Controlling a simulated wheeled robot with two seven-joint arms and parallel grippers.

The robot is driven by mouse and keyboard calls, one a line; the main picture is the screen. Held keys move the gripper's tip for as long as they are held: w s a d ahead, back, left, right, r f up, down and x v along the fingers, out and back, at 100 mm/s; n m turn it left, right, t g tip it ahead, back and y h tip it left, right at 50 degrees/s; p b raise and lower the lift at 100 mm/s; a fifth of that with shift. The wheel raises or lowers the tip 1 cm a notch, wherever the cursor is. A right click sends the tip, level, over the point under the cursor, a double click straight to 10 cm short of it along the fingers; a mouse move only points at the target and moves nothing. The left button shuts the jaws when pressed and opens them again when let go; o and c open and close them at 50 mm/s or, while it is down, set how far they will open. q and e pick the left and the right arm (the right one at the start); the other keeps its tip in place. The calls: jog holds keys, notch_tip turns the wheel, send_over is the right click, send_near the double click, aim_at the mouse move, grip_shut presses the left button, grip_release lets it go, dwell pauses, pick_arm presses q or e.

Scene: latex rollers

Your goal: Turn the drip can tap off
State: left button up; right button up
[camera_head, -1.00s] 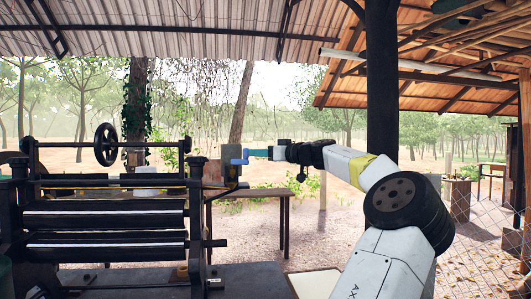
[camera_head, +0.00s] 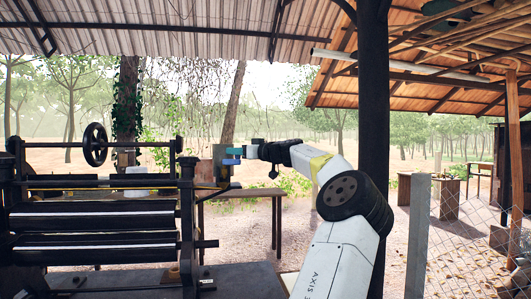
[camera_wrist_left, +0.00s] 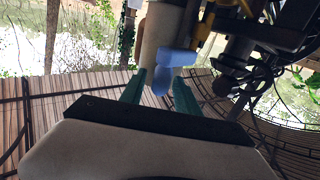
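The drip can (camera_head: 222,162) is a small grey-tan cylinder above the right end of the roller machine. It fills the top middle of the left wrist view (camera_wrist_left: 160,32). Its blue tap (camera_head: 231,160) sticks out from its side. In the left wrist view the blue tap (camera_wrist_left: 172,60) hangs down towards the space between the fingers. My left gripper (camera_head: 240,151), with teal fingers, is at the tap. Its fingers (camera_wrist_left: 160,88) stand apart on either side of the tap's lower part; contact is unclear. My right gripper is not in view.
The roller machine (camera_head: 95,222), with black rollers and a handwheel (camera_head: 95,145), stands at the left. A wooden table (camera_head: 255,195) is behind the can. A dark post (camera_head: 373,95) rises behind my arm, with a wire fence (camera_head: 465,255) at the right.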

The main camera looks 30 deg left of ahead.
pick_arm(q)
grip_shut()
jog(key=shift+w+a+n+g, duration=0.1)
jog(key=shift+w+n+g, duration=0.1)
jog(key=shift+n+g, duration=0.3)
jog(key=shift+w+a+n+g, duration=0.15)
jog(key=shift+n+g, duration=0.15)
jog(key=shift+g, duration=0.4)
jog(key=shift+o, duration=1.2)
grip_release()
jog(key=shift+d, duration=0.15)
